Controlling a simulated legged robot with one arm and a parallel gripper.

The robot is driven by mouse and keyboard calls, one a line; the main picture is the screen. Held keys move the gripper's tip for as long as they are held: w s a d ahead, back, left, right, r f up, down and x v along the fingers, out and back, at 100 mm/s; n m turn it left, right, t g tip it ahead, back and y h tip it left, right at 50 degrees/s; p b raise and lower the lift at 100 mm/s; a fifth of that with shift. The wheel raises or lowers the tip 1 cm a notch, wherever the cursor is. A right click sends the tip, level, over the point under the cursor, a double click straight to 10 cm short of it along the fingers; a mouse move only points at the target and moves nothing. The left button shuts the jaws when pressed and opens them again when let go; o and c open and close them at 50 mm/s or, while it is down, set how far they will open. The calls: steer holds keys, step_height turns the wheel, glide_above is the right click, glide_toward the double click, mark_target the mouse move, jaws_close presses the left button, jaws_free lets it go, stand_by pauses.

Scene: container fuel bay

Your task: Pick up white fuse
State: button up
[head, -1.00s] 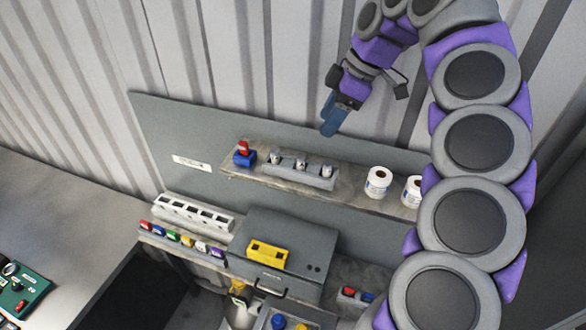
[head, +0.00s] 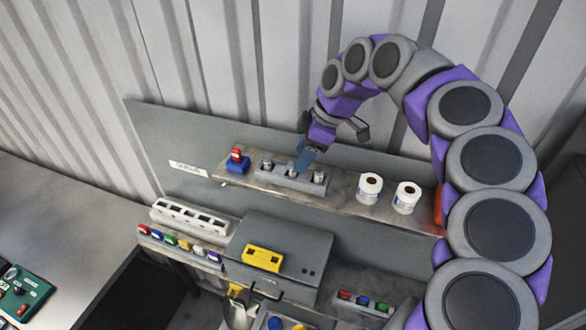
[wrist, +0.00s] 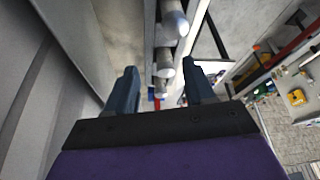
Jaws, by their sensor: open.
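Small coloured fuse-like blocks stand in a row on a lower ledge at the left in the head view. A whitish one, likely the white fuse (head: 198,251), sits between a yellow and a purple one. My gripper (head: 303,160) is up at the shelf, right above a grey rack (head: 307,186) with several metallic cylinders, well away from that row. In the wrist view my gripper (wrist: 162,82) has its two blue fingers apart with nothing held. The cylinders (wrist: 166,66) line up beyond and between the fingers; contact cannot be told.
The shelf also carries a red-and-blue item (head: 236,162) and two white rolls (head: 369,188). Below are a white slotted block (head: 190,217), a grey box (head: 300,255) with a yellow piece (head: 262,258) on it, and several small coloured blocks (head: 363,302). A corrugated wall stands behind.

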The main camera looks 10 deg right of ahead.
mark_target(289, 163)
steer(key=shift+d+x, duration=0.25)
steer(key=shift+x, duration=0.8)
steer(key=shift+a+f, duration=0.3)
steer(key=shift+a, duration=1.15)
steer(key=shift+c, duration=0.7)
steer(key=shift+a, duration=0.1)
steer(key=c, duration=0.3)
steer(key=shift+d, duration=1)
steer(key=c, duration=0.4)
jaws_close()
steer(key=shift+a, duration=0.15)
